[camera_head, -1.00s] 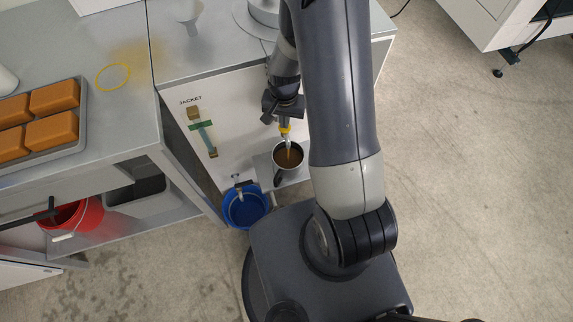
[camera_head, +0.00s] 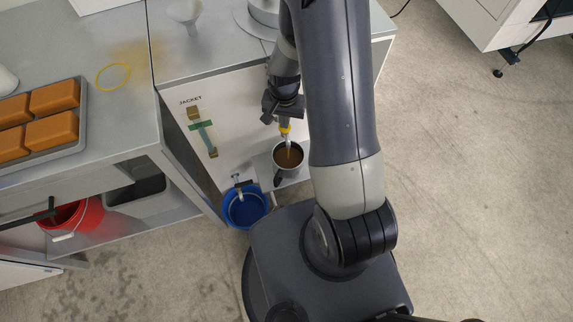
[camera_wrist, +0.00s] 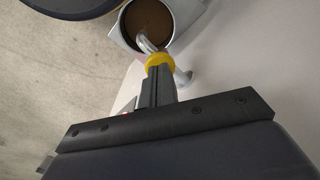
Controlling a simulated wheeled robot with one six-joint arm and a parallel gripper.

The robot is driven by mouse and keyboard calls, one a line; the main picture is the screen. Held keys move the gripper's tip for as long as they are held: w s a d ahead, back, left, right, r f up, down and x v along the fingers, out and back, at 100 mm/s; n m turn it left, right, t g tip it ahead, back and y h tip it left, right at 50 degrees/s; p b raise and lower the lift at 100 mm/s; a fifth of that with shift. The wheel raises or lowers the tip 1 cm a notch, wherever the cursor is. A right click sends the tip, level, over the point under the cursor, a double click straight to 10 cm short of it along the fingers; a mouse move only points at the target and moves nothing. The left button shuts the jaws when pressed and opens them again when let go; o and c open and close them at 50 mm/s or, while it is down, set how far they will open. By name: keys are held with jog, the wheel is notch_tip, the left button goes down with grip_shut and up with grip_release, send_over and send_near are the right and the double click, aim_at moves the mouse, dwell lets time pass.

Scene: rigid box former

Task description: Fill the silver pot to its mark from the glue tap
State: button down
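The silver pot (camera_head: 302,158) stands upright on a small shelf under the glue tap (camera_head: 286,138), with brown glue inside. A thin streak below the spout looks like glue running into it. The pot also shows in the wrist view (camera_wrist: 119,28), with the bent metal spout over its opening. My gripper (camera_head: 284,121) is at the tap, its fingers close together at the yellow-collared handle (camera_wrist: 160,61); it appears shut on it. The fingertips are partly hidden by the gripper body. I cannot make out the pot's mark.
A blue bucket (camera_head: 232,222) hangs or stands left of the pot, below another small tap. A red bucket (camera_head: 92,215) and grey tub are under the left bench. A tray of orange-brown blocks (camera_head: 80,125) lies on the bench.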

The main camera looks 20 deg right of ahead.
jog(key=shift+r+p, duration=0.85)
jog(key=shift+r, duration=0.35)
notch_tip(320, 180, up, 6)
jog(key=p, duration=0.4)
dwell(0.4)
jog(key=shift+f+b, duration=2.45)
jog(key=shift+f, duration=1.15)
